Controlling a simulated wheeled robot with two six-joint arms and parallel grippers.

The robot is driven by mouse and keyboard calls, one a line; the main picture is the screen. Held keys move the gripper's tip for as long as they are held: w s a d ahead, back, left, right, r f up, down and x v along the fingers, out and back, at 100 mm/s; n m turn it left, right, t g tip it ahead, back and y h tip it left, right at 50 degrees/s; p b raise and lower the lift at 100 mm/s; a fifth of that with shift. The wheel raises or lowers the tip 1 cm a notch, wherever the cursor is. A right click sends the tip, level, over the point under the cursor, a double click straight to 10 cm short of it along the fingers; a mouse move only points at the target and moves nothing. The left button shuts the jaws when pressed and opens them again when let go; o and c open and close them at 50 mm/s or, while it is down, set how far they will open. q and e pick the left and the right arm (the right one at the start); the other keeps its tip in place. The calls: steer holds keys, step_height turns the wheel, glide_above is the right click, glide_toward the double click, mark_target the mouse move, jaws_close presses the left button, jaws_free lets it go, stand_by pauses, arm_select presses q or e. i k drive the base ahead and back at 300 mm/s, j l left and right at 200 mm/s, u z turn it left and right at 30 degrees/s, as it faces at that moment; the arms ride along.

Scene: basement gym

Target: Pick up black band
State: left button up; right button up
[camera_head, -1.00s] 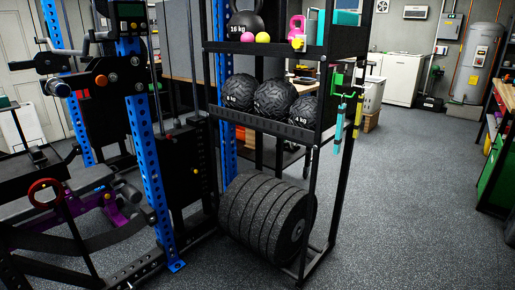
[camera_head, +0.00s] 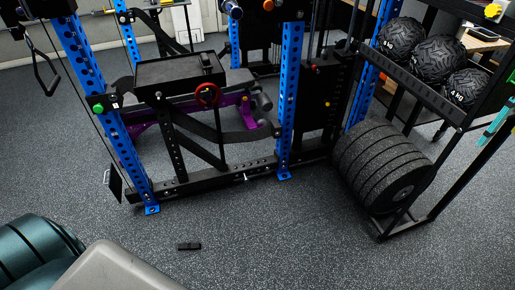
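A small flat black object (camera_head: 189,246) lies alone on the speckled grey floor, at the lower left of the head view. It may be the black band, but it is too small to tell for sure. It lies in front of the blue rack's foot, apart from everything around it. Neither of my grippers is in view.
A blue-post rack machine (camera_head: 287,100) with a black bench stands beyond the black object. Weight plates (camera_head: 382,166) and a shelf of textured balls (camera_head: 437,58) stand right. Teal rounded things (camera_head: 38,250) lie lower left. The floor at lower centre is clear.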

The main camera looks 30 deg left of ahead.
mark_target(189, 246)
steer(key=u, duration=1.75)
